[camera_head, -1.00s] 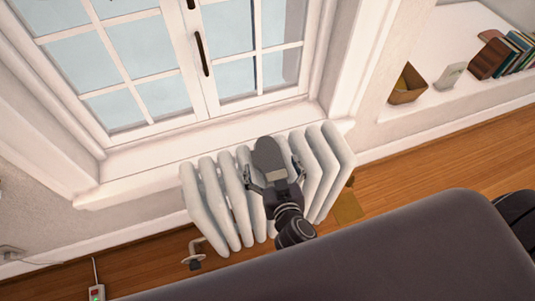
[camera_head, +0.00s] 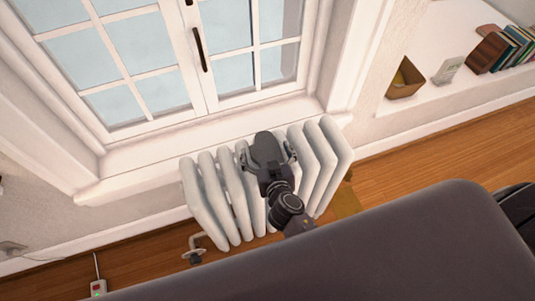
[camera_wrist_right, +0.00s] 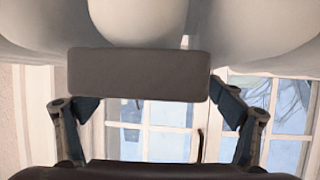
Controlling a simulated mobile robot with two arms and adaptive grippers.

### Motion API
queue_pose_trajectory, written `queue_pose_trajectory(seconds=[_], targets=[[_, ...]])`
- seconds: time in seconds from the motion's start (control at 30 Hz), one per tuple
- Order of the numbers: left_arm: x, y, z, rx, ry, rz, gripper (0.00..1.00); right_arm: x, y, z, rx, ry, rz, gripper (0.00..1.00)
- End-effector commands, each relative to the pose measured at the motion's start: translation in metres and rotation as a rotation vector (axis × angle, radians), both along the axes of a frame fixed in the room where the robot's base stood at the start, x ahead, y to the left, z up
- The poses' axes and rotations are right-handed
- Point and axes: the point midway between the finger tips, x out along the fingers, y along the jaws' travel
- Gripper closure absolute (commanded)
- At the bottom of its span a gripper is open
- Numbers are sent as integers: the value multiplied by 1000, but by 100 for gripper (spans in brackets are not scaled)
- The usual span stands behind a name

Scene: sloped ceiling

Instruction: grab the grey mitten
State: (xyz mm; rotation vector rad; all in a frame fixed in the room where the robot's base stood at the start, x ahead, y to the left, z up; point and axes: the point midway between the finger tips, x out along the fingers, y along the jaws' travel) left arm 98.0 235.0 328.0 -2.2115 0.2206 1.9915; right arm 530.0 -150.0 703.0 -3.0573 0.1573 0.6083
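The grey mitten (camera_head: 266,146) appears as a dark grey rounded shape at the top of the white radiator (camera_head: 210,190), below the window. My right gripper (camera_head: 268,154) is open, with one finger on either side of the mitten. In the right wrist view, a flat grey-brown end face (camera_wrist_right: 138,74), apparently the mitten's, lies in front of the ribs. The spread fingers of the right gripper (camera_wrist_right: 155,105) show near its two lower corners. I cannot tell whether they touch it. The gripper hides the mitten's near part in the head view. My left gripper is not in view.
The window sill (camera_head: 150,167) runs just behind the radiator. A valve (camera_head: 194,250) sticks out at its lower left. A power strip (camera_head: 98,288) lies on the floor at left.

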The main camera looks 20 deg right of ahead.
Motion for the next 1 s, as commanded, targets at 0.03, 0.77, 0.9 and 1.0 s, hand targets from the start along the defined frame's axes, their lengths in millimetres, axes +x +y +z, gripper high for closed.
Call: queue_pose_trajectory(seconds=[0.03,0.77,0.9,1.0], targets=[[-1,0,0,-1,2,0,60,0,0,0,0,0,0,21],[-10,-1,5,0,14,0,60,0,0,12,-1,-2,-1,55],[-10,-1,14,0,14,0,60,0,0,33,0,-3,1,55],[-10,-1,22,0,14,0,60,0,0,57,1,-5,-1,55]])
